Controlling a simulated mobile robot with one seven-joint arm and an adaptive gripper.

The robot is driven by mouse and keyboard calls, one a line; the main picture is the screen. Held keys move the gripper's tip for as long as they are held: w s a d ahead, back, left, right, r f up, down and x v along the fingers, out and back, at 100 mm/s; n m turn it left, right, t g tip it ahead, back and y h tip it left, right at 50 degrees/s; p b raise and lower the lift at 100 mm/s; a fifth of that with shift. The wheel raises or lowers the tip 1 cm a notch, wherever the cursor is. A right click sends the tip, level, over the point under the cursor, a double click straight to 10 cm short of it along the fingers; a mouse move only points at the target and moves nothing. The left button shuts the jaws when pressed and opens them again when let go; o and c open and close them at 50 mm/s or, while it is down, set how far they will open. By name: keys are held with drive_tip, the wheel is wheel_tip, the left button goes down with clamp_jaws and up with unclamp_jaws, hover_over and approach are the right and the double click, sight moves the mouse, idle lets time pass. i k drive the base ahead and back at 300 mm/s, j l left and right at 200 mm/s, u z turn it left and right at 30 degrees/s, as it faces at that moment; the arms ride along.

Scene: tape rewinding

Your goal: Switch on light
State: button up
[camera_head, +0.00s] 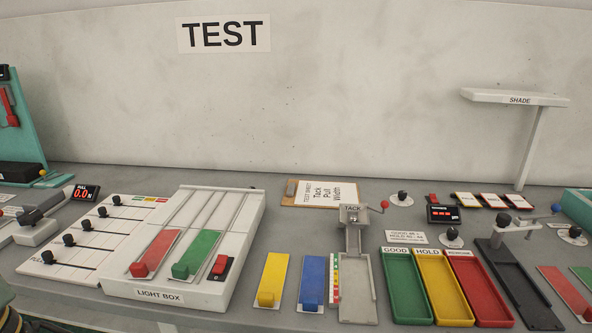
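The white light box (205,304), labelled LIGHT BOX, stands on the grey bench left of centre. A small black switch with a red rocker (220,265) sits at the front right of its top. I cannot tell whether the switch is on or off, and I see no clear glow from the box. A red strip with a red block (139,269) and a green strip with a green block (181,270) lie on its top, left of the switch. My gripper is not in view.
A white board with black knobs (68,240) lies left of the box. Yellow (273,275) and blue (312,278) strips lie right of it. Further right are the TACK fixture (357,290) and green, yellow and red trays. A SHADE shelf (515,98) overhangs the right back.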

sight(220, 268)
drive_tip(key=k+u, duration=0.15)
drive_tip(key=u, duration=0.2)
drive_tip(key=k+l+u, duration=0.1)
drive_tip(key=u, duration=0.25)
drive_tip(key=k+u, duration=0.2)
drive_tip(key=u, duration=0.15)
